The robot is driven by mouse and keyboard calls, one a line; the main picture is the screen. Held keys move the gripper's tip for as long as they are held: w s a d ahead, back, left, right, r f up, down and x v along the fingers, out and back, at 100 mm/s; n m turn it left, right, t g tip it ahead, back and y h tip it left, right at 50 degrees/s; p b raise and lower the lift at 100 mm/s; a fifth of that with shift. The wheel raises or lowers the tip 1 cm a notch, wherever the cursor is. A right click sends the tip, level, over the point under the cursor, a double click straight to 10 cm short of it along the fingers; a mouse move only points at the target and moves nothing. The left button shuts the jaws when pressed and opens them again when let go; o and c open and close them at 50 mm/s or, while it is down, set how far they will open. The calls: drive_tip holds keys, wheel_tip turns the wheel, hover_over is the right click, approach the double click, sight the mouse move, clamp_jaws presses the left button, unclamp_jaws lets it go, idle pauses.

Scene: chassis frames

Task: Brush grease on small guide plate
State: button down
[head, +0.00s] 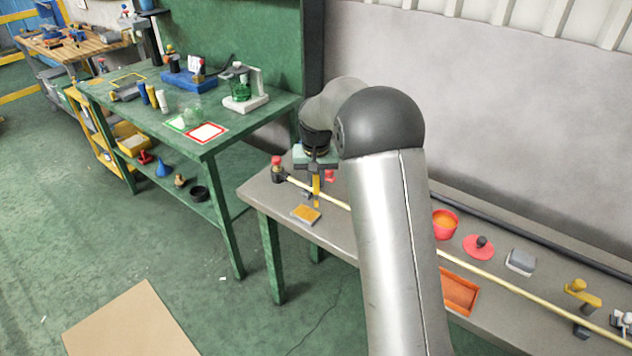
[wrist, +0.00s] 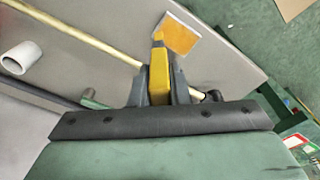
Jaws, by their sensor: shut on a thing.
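My gripper (head: 316,175) is shut on a yellow-handled brush (head: 316,190), which points down over the left part of the grey bench. In the wrist view the brush (wrist: 159,75) stands between the fingers (wrist: 158,92). The small guide plate (head: 307,214) lies flat near the bench's front left edge, grey-rimmed with an orange-yellow top face. In the wrist view the plate (wrist: 182,37) is just beyond the brush tip. The tip is close to the plate's edge; I cannot tell whether it touches. A red tub (head: 445,223) with orange contents, likely grease, stands right of my arm.
A long pale rod (head: 480,268) runs along the bench, partly hidden by my arm. A red lid (head: 479,247), a grey block (head: 521,261), an orange tray (head: 459,293) and a yellow tool (head: 582,293) lie to the right. A red-topped item (head: 278,168) stands at the left end.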

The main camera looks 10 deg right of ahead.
drive_tip(key=shift+r+p, duration=0.5)
drive_tip(key=shift+r, duration=0.6)
drive_tip(key=shift+d, duration=0.15)
